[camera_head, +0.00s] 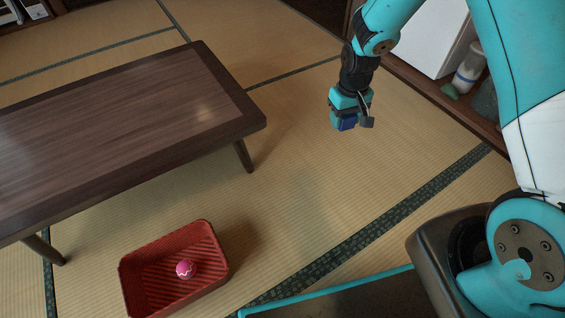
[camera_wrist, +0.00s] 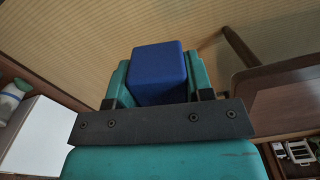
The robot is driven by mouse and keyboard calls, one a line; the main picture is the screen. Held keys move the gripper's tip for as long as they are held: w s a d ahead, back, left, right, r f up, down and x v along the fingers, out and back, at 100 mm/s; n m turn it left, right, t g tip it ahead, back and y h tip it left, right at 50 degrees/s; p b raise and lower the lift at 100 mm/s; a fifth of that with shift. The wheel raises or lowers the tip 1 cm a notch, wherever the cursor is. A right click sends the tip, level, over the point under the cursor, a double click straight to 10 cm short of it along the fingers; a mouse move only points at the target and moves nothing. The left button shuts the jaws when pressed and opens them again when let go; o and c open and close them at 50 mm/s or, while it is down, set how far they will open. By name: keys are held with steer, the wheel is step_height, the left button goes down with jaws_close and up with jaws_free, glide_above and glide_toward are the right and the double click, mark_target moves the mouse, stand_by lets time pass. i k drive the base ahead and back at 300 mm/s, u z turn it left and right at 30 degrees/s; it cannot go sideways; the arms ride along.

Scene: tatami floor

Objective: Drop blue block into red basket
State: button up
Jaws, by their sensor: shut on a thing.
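The blue block (camera_wrist: 158,75) is between the two teal fingers of my gripper (camera_wrist: 158,82) in the wrist view, and the fingers are shut on it. In the head view my gripper (camera_head: 349,118) hangs in the air over the tatami, with a small part of the blue block (camera_head: 347,124) showing at its lower end. The red basket (camera_head: 218,254) stands on the tatami at the lower left of the head view, well apart from my gripper. A pink ball with a white zigzag line (camera_head: 185,268) lies inside the basket.
A low brown wooden table (camera_head: 120,100) stands at the left, behind the basket. A white box (camera_head: 428,38) and a bottle (camera_head: 467,70) stand on a shelf at the upper right. The tatami between my gripper and the basket is clear.

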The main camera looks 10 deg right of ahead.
mark_target(199, 282)
steer(key=z, duration=2)
steer(key=k, duration=1.65)
steer(key=u, duration=2.05)
steer(key=i, duration=0.5)
steer(key=z, duration=0.05)
